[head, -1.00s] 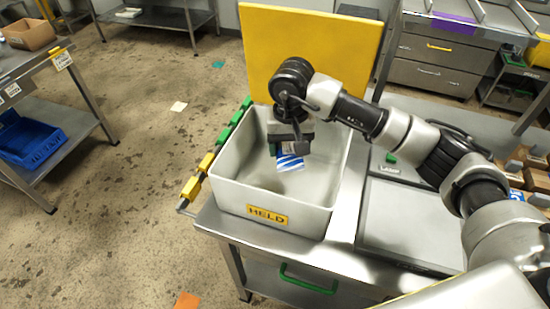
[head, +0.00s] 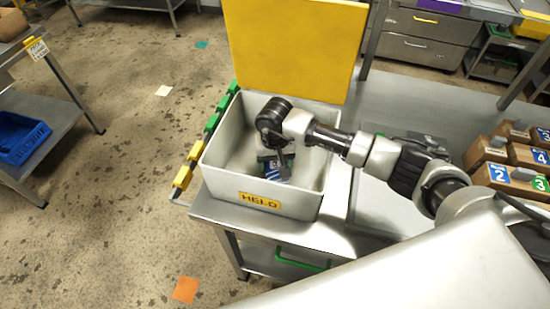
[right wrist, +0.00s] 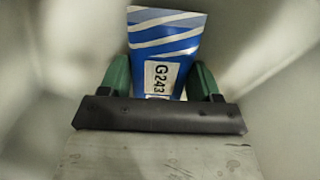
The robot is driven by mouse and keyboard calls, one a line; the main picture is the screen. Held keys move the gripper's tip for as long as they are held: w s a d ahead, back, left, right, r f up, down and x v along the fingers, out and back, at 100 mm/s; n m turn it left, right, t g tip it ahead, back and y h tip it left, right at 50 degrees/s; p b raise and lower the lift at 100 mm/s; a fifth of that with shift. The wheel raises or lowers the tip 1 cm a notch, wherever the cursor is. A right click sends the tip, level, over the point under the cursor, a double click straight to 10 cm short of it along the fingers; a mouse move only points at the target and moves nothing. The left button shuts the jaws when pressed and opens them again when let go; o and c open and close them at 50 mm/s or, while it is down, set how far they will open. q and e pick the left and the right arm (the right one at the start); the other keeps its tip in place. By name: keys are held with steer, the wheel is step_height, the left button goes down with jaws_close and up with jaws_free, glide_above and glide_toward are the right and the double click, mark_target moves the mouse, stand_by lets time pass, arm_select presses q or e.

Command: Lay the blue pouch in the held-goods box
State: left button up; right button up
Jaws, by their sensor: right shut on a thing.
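The held-goods box (head: 216,172) is a pale grey open bin with a yellow HELD label, standing on a metal table. My right gripper (head: 276,172) is down inside the box, shut on the blue pouch (head: 277,175). In the right wrist view the blue pouch (right wrist: 165,38) has white stripes and a G243 label, and sits between the green fingertips of my right gripper (right wrist: 161,82). The pouch hangs from the jaws; I cannot tell whether its lower end touches the box floor. My left gripper is not in view.
A yellow panel (head: 293,48) stands upright behind the box. Green and yellow blocks (head: 196,151) line its left side. Numbered brown boxes (head: 510,178) stand at the right. A blue crate (head: 22,138) is on a shelf at the far left.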

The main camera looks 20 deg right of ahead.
steer(key=shift+f, duration=0.1)
steer(key=shift+f, duration=0.15)
steer(key=o, duration=1)
steer(key=shift+c, duration=0.2)
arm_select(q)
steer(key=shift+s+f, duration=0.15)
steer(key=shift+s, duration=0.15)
arm_select(e)
steer(key=shift+r, duration=0.35)
arm_select(q)
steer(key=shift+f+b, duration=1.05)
steer(key=shift+b, duration=0.2)
arm_select(e)
step_height(320, 180, up, 12)
steer(key=shift+f, duration=0.15)
